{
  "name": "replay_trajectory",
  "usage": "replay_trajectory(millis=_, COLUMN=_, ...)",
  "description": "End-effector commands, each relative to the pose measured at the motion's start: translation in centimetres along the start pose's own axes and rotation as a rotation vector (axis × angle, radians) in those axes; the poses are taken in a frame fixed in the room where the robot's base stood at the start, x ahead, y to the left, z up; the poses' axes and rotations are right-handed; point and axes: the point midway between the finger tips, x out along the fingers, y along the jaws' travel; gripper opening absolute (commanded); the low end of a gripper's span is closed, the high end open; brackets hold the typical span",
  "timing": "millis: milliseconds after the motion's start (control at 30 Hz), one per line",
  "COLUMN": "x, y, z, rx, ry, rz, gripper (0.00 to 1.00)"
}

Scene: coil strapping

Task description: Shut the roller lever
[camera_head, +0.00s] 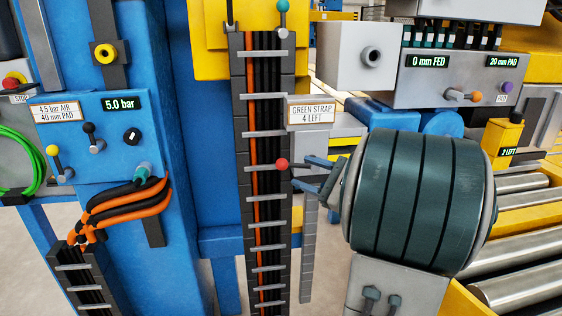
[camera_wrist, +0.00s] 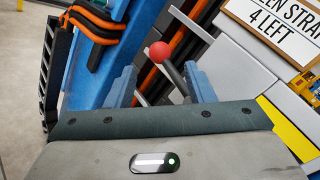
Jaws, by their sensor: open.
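A lever with a red ball knob (camera_head: 282,164) stands in front of the vertical cable chain. The red ball (camera_wrist: 161,52) also shows in the wrist view, with a dark rod running down to the right beside a fingertip. No label I can read names it the roller lever. My gripper (camera_head: 299,172) points left at it, with two blue fingers apart and nothing held between them. In the wrist view my gripper (camera_wrist: 160,80) shows the ball between and just beyond the fingertips. I cannot tell whether a finger touches the rod. The lever's base is hidden.
A sign reading GREEN STRAP 4 LEFT (camera_head: 312,112) is close above my gripper. The cable chain (camera_head: 246,215) stands just left of the ball. A blue valve panel (camera_head: 80,130) is at left. A grey box (camera_head: 440,85) with an orange-knobbed lever (camera_head: 466,95) and yellow-framed rollers (camera_head: 525,290) are at right.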

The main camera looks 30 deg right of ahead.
Motion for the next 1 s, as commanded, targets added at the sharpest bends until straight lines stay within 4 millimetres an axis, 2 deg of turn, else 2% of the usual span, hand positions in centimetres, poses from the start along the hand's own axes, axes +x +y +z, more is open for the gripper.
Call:
replay_trajectory(millis=33, x=1.2, y=-0.1, z=0.2, rx=0.001, ry=-0.002, rz=0.005, gripper=0.48)
replay_trajectory(millis=200, x=4.6, y=-0.1, z=0.2, rx=0.000, ry=-0.002, rz=0.004, gripper=0.48)
replay_trajectory(millis=400, x=7.1, y=0.0, z=0.1, rx=0.000, ry=0.000, rz=0.003, gripper=0.48)
replay_trajectory(millis=800, x=7.9, y=0.0, z=0.0, rx=-0.001, ry=0.001, rz=0.001, gripper=0.48)
replay_trajectory(millis=833, x=7.8, y=0.0, z=0.0, rx=-0.001, ry=0.001, rz=0.001, gripper=0.43)
replay_trajectory(millis=900, x=7.8, y=0.0, z=0.0, rx=-0.001, ry=0.001, rz=0.001, gripper=0.23)
replay_trajectory(millis=1000, x=7.8, y=0.0, z=0.0, rx=-0.001, ry=0.001, rz=0.002, gripper=0.00)
